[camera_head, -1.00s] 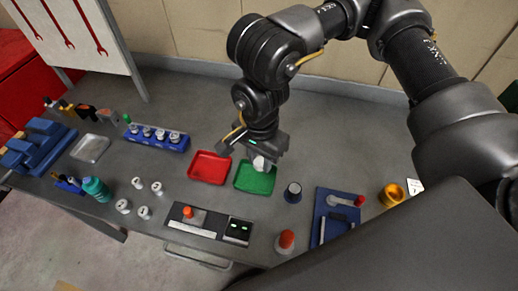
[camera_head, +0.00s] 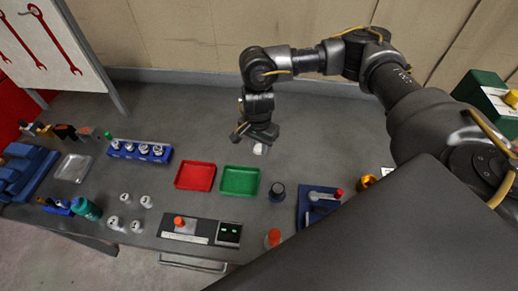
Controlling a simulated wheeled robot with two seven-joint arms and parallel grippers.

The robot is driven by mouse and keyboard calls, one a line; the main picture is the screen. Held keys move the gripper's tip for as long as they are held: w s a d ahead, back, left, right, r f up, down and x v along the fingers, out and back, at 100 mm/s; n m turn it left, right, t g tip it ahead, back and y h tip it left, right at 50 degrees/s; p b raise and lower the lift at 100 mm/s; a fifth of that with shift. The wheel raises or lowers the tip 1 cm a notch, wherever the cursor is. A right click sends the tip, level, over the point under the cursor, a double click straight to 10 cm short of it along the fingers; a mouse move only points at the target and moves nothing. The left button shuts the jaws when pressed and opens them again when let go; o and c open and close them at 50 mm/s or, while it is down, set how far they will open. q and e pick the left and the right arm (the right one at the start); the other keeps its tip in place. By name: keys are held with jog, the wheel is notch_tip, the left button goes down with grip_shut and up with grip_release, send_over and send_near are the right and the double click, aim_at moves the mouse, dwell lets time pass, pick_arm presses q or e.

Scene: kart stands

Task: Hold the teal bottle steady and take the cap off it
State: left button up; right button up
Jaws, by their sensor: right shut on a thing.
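The teal bottle (camera_head: 86,208) is at the left front of the bench, beside a small blue holder, and it looks tilted in this view. It is too small to tell whether its cap is on. My right gripper (camera_head: 259,143) is far from the bottle, behind the green tray. It is shut on a small white thing (camera_head: 260,149), which pokes out below the fingers; I cannot tell what it is. My left gripper is not in view, and nothing holds the bottle.
A red tray (camera_head: 195,176) and an empty green tray (camera_head: 240,181) lie mid-bench. Several small white parts (camera_head: 146,201) stand right of the bottle. A blue rack (camera_head: 140,151) is behind them. A control panel (camera_head: 198,230) lies in front, a blue fixture (camera_head: 318,206) to the right.

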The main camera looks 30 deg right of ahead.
aim_at(259, 147)
jog(key=shift+d+f, duration=0.15)
jog(key=shift+f, duration=0.05)
notch_tip(259, 147, down, 3)
jog(key=shift+w+r+p, duration=0.15)
jog(key=shift+p, duration=0.45)
jog(key=shift+d+f, duration=0.1)
jog(key=shift+f, duration=0.2)
jog(key=shift+f, duration=0.1)
jog(key=shift+f+b, duration=0.15)
jog(key=shift+b, duration=0.15)
jog(key=o, duration=1.1)
jog(key=shift+r, duration=0.2)
